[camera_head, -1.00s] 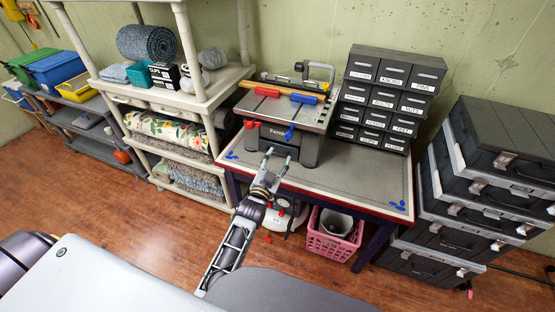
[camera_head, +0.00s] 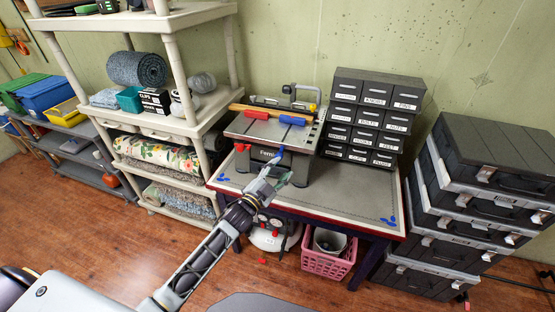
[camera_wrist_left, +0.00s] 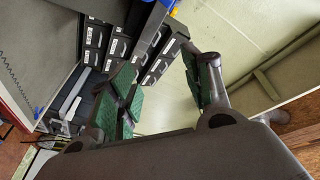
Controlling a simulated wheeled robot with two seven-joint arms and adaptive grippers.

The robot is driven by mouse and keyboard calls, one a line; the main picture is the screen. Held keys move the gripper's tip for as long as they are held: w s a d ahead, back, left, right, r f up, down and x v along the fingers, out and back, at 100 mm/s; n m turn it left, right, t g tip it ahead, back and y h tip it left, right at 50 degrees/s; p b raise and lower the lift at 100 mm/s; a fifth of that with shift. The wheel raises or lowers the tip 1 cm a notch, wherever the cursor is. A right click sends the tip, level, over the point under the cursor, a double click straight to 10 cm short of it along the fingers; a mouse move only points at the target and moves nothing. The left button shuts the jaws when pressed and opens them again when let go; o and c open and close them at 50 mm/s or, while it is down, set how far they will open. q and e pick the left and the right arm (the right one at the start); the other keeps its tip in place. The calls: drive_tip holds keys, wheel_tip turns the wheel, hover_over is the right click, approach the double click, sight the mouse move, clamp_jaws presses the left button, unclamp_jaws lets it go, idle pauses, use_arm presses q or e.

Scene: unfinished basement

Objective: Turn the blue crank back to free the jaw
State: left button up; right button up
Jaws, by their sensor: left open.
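A grey bench machine (camera_head: 262,131) stands on the workbench, with a wooden bar (camera_head: 264,108), a red block (camera_head: 257,114) and a blue block (camera_head: 292,120) on top. The small blue crank (camera_head: 281,150) is at its front, partly behind my gripper. My left gripper (camera_head: 274,172) is at the front of the machine, just below the crank in the picture; I cannot tell whether they touch. In the left wrist view its green-padded fingers (camera_wrist_left: 165,88) are apart with nothing between them. A blue part (camera_wrist_left: 174,5) shows at that view's top edge; which one is unclear. My right gripper is not in view.
Labelled drawer units (camera_head: 370,120) stand right of the machine. The workbench (camera_head: 345,185) is bare at front right. A shelf rack (camera_head: 180,40) stands close on the left, stacked dark cases (camera_head: 480,200) on the right. A pink basket (camera_head: 328,262) is below the bench.

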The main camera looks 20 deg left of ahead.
use_arm(q)
drive_tip(key=s+d+f+m+g, duration=0.1)
drive_tip(key=s+f+m+g, duration=0.25)
drive_tip(key=f+m, duration=0.75)
drive_tip(key=a+r+m+t+y, duration=0.3)
drive_tip(key=a+r+m+y, duration=0.2)
drive_tip(key=m, duration=0.7)
drive_tip(key=shift+w+r+m+p, duration=0.15)
drive_tip(key=shift+r+m+p, duration=0.2)
drive_tip(key=shift+r, duration=0.25)
drive_tip(key=shift+w, duration=0.15)
